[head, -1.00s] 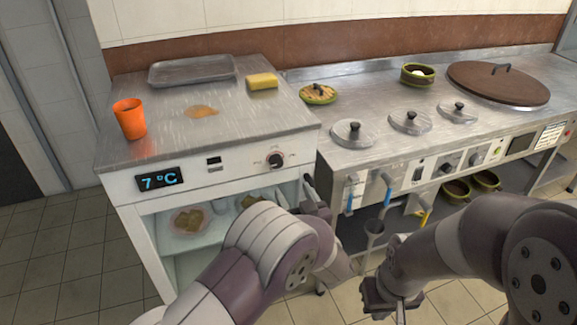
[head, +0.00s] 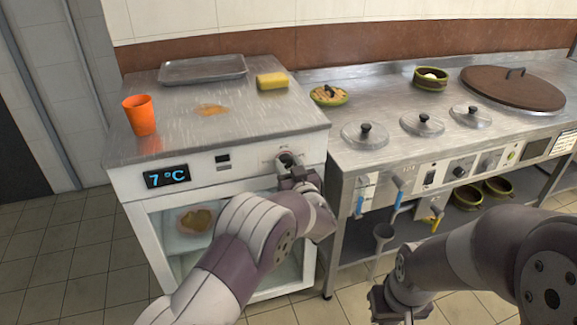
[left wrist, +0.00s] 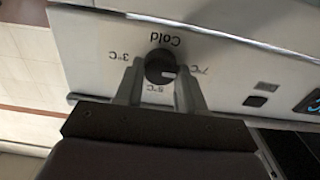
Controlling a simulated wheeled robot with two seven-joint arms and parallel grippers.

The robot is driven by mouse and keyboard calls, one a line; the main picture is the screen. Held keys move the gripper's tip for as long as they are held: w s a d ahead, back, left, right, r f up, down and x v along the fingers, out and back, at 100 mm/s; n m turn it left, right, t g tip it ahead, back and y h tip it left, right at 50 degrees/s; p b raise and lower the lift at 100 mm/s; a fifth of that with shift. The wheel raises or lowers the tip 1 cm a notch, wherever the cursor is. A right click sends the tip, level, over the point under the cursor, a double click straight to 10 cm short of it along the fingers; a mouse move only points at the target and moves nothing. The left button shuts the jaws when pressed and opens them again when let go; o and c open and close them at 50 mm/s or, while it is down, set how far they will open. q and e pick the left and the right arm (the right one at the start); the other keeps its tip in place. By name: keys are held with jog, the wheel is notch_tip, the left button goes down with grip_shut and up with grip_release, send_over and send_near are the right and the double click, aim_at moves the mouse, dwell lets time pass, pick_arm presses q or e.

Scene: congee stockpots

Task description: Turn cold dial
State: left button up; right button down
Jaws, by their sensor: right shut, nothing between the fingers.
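In the head view my left gripper (head: 291,168) partly hides the dial. The display (head: 167,176) reads 7 °C. My right gripper (head: 384,304) is shut and empty at the bottom.
An orange cup (head: 140,115), a metal tray (head: 203,69) and a yellow sponge (head: 272,81) stand on the fridge top (head: 180,135). The stove counter (head: 345,100) on the right has several lidded pots.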

pick_arm(q)
jog(key=shift+c, duration=0.6)
jog(key=shift+r+m+p, duration=0.15)
jog(key=shift+m+p, duration=0.15)
jog(key=shift+p, duration=0.25)
jog(key=m+p, duration=0.3)
jog(key=shift+r+p, duration=0.15)
jog(key=shift+p, duration=0.15)
jog(key=m+p, duration=0.2)
jog(key=m, duration=0.1)
jog(key=shift+d+m+p, duration=0.1)
jog(key=shift+m+p, duration=0.2)
jog(key=m, duration=0.1)
jog(key=m+p, duration=0.1)
jog(key=m, duration=0.1)
jog(key=m+p, duration=0.1)
jog(key=m, duration=0.1)
jog(key=shift+f, duration=0.3)
jog(key=m+p, duration=0.1)
jog(key=m, duration=0.4)
jog(key=shift+d+f, duration=0.1)
jog(key=shift+m, duration=0.4)
